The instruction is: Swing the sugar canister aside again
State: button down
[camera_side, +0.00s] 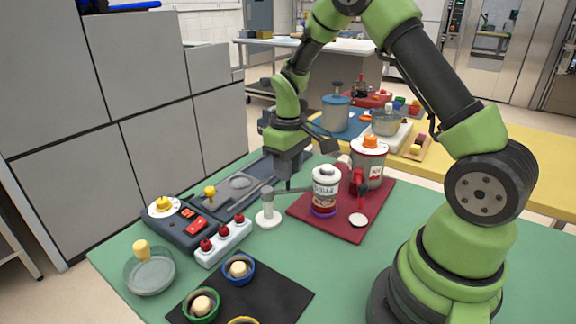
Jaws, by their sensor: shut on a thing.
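The sugar canister (325,186) is a white-lidded jar with a label and a purple ring at its base. It stands upright at the left part of a dark red mat (318,226). A thin grey bar (300,189) runs from its left side toward a grey post on a round white base (268,217). My gripper (289,186) points down between the post and the canister. It is shut at the bar, left of the jar; the exact contact is small and partly hidden.
A grey canister with an orange knob (369,164) and a red lever with a white disc (358,205) stand right of the sugar canister. A dark control panel (190,222), a red-knobbed block (223,243) and a glass bowl (150,271) lie left. Ringed dough pieces sit in front.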

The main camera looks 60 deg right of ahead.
jog(key=shift+s+a+m, duration=0.15)
jog(key=shift+a+m, duration=0.05)
jog(key=shift+m, duration=0.4)
jog(key=shift+s+a+m, duration=0.15)
jog(key=shift+a+m, duration=0.05)
jog(key=shift+m, duration=0.4)
jog(key=shift+s+a+m, duration=0.1)
jog(key=shift+a+m, duration=0.5)
jog(key=shift+m, duration=1.05)
jog(key=shift+s+a+m, duration=0.1)
jog(key=shift+a+m, duration=0.5)
jog(key=shift+m, duration=1)
jog(key=shift+s+a+m, duration=0.1)
jog(key=shift+a+m, duration=0.5)
jog(key=shift+m, duration=1.05)
jog(key=shift+w, duration=0.1)
jog(key=c, duration=0.9)
grip_release()
jog(key=shift+c, duration=0.2)
